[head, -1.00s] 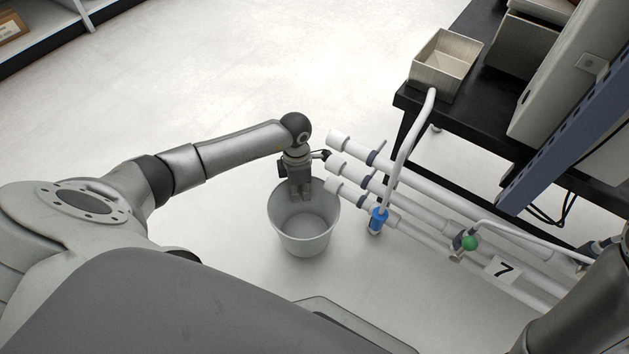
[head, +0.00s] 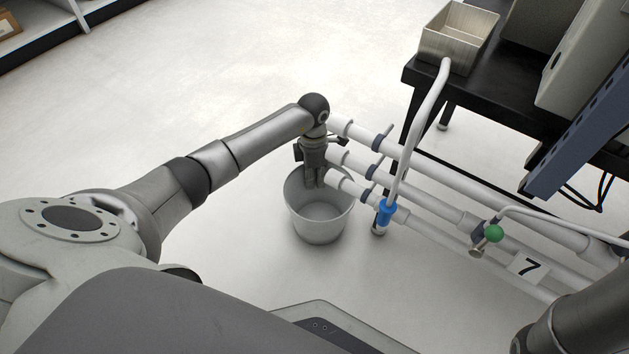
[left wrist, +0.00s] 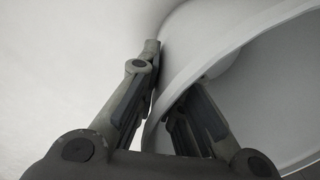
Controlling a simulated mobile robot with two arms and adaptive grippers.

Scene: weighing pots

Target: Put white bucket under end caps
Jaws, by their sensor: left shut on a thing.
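The white bucket (head: 318,222) is upright at or near the floor, below the left ends of the pipes. My left gripper (head: 315,184) points down and is shut on the bucket's rim at its far side. In the left wrist view its fingers (left wrist: 158,95) straddle the bucket wall (left wrist: 235,60), one outside and one inside. The white end caps (head: 333,178) are on the left ends of three parallel pipes. The nearest cap overlaps the bucket's opening in the head view. The middle and farthest caps appear beyond the rim, partly behind my gripper and wrist. My right gripper is not in view.
A black table (head: 480,100) with a metal bin (head: 455,45) stands at the upper right. The floor left of the bucket is clear.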

